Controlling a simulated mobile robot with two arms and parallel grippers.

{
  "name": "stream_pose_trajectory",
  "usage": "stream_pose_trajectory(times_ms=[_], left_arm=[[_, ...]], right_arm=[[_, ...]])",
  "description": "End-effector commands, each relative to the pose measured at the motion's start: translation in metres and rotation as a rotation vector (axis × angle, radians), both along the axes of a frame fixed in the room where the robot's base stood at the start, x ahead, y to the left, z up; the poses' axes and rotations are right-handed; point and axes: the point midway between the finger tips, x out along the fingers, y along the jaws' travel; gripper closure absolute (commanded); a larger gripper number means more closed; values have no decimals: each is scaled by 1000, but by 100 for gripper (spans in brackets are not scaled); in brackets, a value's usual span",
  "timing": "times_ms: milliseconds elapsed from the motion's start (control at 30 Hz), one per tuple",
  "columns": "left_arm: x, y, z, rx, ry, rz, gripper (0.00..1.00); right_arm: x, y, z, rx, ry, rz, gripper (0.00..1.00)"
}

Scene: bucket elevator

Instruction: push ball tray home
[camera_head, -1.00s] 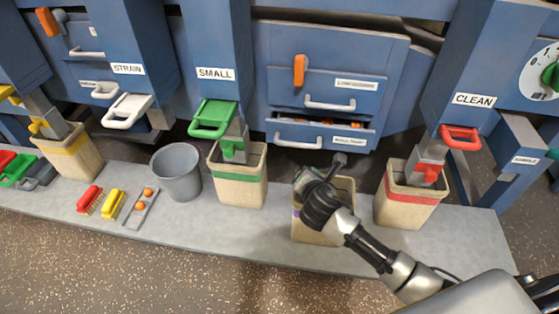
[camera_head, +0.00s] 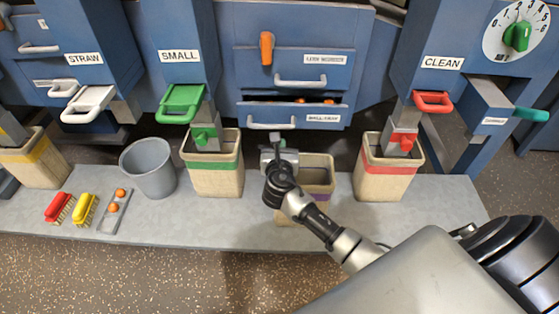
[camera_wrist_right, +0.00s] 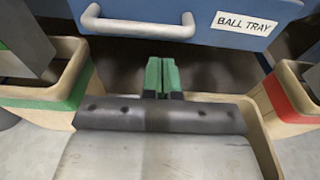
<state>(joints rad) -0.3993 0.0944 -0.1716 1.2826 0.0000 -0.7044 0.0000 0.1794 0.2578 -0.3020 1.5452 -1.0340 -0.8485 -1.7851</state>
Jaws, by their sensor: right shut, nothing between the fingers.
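The ball tray (camera_head: 290,114) is a blue drawer with a grey handle and a label; it stands partly open with orange balls showing inside. In the right wrist view its front (camera_wrist_right: 225,12) fills the top, with the handle above and left of my fingers. My right gripper (camera_head: 277,143) is just below and in front of the drawer front, near the handle. In the right wrist view its green-tipped fingers (camera_wrist_right: 161,75) are together with nothing between them. Whether they touch the drawer I cannot tell. My left gripper is not in view.
Below my right arm stands a bin with a purple band (camera_head: 318,175). A green-banded bin (camera_head: 215,175) and a red-banded bin (camera_head: 385,180) flank it. A grey bucket (camera_head: 150,168), brushes (camera_head: 84,210) and a small ball rack (camera_head: 112,215) are on the ledge to the left.

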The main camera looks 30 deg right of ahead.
Motion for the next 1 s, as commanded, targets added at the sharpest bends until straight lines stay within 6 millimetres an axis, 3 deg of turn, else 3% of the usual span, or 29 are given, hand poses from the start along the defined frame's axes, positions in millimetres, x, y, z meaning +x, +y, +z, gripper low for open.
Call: stream_pose_trajectory(times_ms=[233, 767, 1000], left_arm=[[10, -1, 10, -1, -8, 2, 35], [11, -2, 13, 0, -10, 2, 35], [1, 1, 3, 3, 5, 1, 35]], right_arm=[[29, -17, 6, 2, -1, 1, 100], [38, -23, 8, 0, 0, 0, 100], [70, -43, 8, -2, -1, 0, 100]])
